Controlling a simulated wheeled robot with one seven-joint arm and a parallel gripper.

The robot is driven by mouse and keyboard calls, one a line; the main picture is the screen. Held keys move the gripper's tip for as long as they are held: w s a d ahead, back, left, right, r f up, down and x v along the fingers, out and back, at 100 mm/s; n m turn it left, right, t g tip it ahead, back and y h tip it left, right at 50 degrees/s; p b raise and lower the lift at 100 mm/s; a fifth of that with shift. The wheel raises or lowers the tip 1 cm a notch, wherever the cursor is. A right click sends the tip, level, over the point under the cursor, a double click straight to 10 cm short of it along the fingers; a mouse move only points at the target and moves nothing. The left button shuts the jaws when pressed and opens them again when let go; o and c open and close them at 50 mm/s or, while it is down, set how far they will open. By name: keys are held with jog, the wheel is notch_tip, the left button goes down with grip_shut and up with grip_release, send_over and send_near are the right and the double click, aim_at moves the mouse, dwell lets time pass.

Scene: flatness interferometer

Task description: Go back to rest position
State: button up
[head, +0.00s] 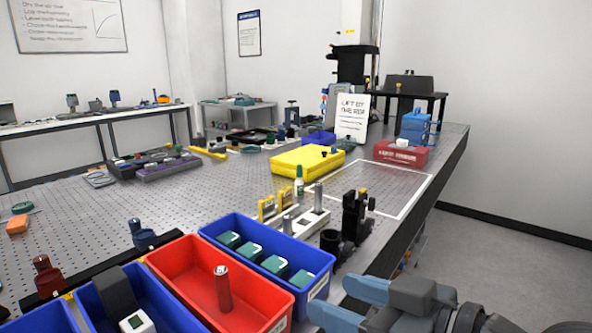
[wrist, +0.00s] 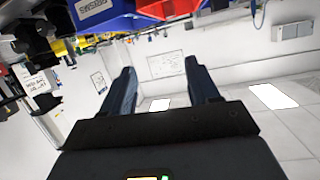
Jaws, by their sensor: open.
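My gripper (head: 345,302) shows at the lower right of the head view, beside the right end of the blue bin and past the table's near edge. Its blue fingers stand apart with nothing between them. The wrist view shows the two fingers of my gripper (wrist: 160,88) spread wide and empty, with the room behind them upside down.
A perforated table (head: 215,185) fills the middle. Near me stand a red bin (head: 185,270) with a cylinder and a blue bin (head: 325,268) with several green-and-white blocks. A black fixture (head: 355,215) stands near my gripper. A white-outlined area (head: 385,190) is bare.

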jog(key=s+d+f+m+t+h, duration=0.2)
jog(key=s+d+f+m+h, duration=0.3)
jog(key=f, duration=0.3)
jog(key=s+d+f+m+t+h, duration=0.2)
jog(key=s+d+f+m, duration=0.1)
jog(key=s+d+f, duration=0.3)
jog(key=s+d+h, duration=0.1)
jog(key=s+d, duration=0.1)
jog(key=s, duration=0.8)
jog(key=s+d+h, duration=0.2)
jog(key=s, duration=0.9)
jog(key=shift+s+d+r+t+h, duration=0.15)
jog(key=shift+d+r+t+h, duration=0.05)
jog(key=shift+d+t+h, duration=0.1)
